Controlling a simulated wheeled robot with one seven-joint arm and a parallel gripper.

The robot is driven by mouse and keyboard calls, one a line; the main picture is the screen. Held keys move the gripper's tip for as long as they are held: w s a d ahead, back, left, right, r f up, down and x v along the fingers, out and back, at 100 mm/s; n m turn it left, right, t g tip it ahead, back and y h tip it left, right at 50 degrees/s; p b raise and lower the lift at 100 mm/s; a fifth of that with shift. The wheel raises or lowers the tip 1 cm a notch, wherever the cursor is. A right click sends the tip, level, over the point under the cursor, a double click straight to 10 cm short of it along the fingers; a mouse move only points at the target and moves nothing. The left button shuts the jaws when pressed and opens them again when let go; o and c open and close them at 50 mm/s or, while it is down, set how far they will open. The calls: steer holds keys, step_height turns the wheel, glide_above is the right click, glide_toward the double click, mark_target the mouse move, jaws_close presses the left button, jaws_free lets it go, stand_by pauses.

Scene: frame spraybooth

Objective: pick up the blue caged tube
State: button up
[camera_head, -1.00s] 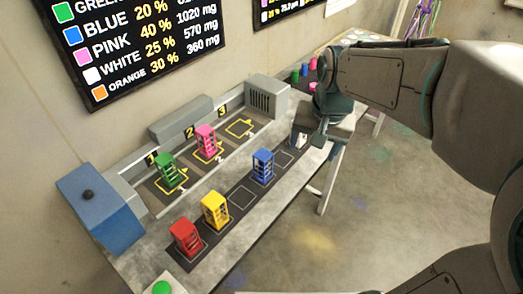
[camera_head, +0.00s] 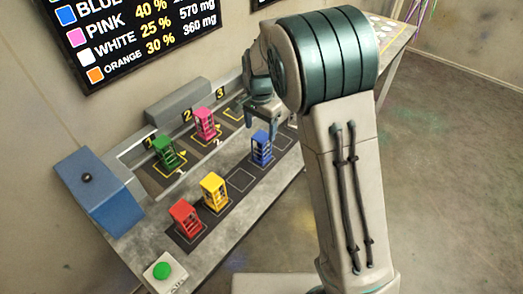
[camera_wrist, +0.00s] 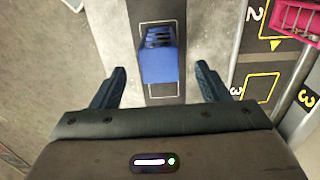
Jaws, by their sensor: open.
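The blue caged tube (camera_head: 261,148) stands upright on the dark strip of the bench, in a white-outlined square. In the wrist view the blue caged tube (camera_wrist: 158,58) is seen from above, beyond the fingertips and between their lines. My gripper (camera_wrist: 160,80) is open and empty, with one finger on each side and apart from the tube. In the head view my gripper (camera_head: 265,115) is just above and behind the blue tube, partly hidden by my arm.
Yellow (camera_head: 213,192) and red (camera_head: 186,219) caged tubes stand on the same strip to the left. Green (camera_head: 167,153) and pink (camera_head: 205,124) ones stand on the numbered rear row. A blue box (camera_head: 98,191) and green button (camera_head: 162,271) are at the left end.

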mark_target(262, 146)
steer(key=f+p, duration=0.1)
steer(key=f, duration=0.3)
steer(key=f+p, duration=0.1)
steer(key=f, duration=0.4)
steer(key=shift+w+d, duration=0.15)
steer(key=shift+d, duration=0.05)
steer(key=c, duration=1.2)
